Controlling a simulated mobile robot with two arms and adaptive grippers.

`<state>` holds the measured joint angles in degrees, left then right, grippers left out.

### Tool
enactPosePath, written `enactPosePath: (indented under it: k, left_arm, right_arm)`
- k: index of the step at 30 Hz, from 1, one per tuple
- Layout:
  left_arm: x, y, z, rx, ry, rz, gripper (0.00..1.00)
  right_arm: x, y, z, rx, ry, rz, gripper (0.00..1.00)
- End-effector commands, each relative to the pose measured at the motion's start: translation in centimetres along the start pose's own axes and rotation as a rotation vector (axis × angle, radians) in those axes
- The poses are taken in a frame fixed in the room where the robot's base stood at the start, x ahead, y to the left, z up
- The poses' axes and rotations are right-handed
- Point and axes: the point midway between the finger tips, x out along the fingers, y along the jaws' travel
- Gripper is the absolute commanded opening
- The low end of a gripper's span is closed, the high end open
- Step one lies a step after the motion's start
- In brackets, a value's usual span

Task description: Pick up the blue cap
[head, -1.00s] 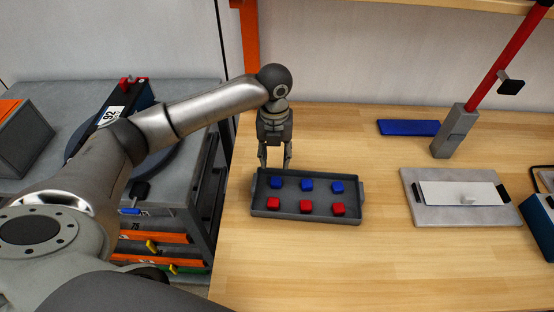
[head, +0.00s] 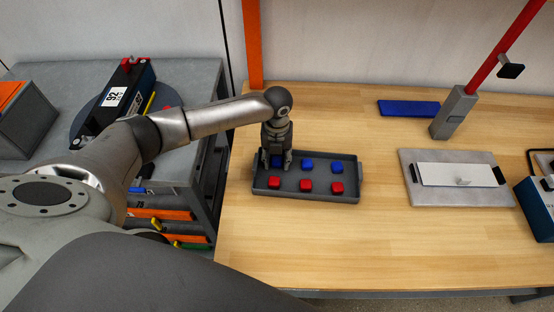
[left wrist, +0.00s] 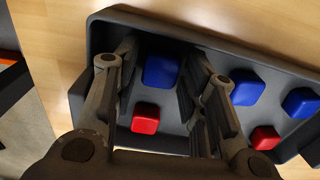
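Several blue and red caps sit in two rows in a dark grey tray (head: 320,198) on the wooden bench. My left gripper (head: 276,164) points down over the tray's left end, open and empty. The leftmost blue cap (head: 277,162) is partly hidden by the gripper in the head view. In the left wrist view this blue cap (left wrist: 161,70) lies between the two spread fingers, with a gap on each side. A red cap (left wrist: 146,118) is also seen between them, nearer the palm. The middle blue cap (left wrist: 246,87) is outside the right finger. My right gripper is not in view.
The blue caps (head: 307,165) (head: 336,167) and red caps (head: 306,186) stand close by. A grey plate (head: 408,165) with a white panel lies to the right, near a grey post (head: 455,113). The bench in front of the tray is clear.

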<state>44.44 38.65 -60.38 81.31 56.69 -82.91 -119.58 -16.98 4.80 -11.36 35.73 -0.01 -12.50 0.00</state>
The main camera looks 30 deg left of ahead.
Motion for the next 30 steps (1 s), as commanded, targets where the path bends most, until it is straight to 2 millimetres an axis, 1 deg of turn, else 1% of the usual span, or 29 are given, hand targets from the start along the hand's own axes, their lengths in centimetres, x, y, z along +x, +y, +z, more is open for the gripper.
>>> enactPosePath:
  k: [5, 8, 10, 11, 23, 26, 29, 30]
  left_arm:
    - [0.0, 0.0, 0.0, 0.0, -0.001, -0.001, 0.39]
    - [0.0, 0.0, 0.0, 0.0, -0.001, -0.001, 0.29]
    - [0.0, 0.0, 0.1, 0.0, -0.001, -0.001, 0.2]
    - [0.0, 0.0, 0.1, 0.0, -0.001, -0.001, 0.18]
    - [-0.2, 0.0, 0.1, 0.0, -0.002, -0.002, 0.18]
    - [-0.7, -0.1, 0.1, 0.0, -0.004, -0.004, 0.18]
    - [-1.6, 0.0, 0.2, 0.0, -0.006, -0.003, 0.18]
    - [-2.2, -0.1, 0.2, -0.001, -0.006, -0.004, 0.18]
  right_arm:
    - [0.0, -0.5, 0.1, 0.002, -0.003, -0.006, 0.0]
    - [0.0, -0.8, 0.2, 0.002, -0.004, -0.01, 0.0]
    - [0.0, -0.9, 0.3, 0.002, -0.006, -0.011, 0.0]
    - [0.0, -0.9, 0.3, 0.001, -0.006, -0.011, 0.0]
    - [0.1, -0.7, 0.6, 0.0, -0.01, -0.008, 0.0]
    - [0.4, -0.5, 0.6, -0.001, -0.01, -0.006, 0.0]
    - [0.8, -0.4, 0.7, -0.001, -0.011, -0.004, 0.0]
    - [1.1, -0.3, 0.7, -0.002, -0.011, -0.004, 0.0]
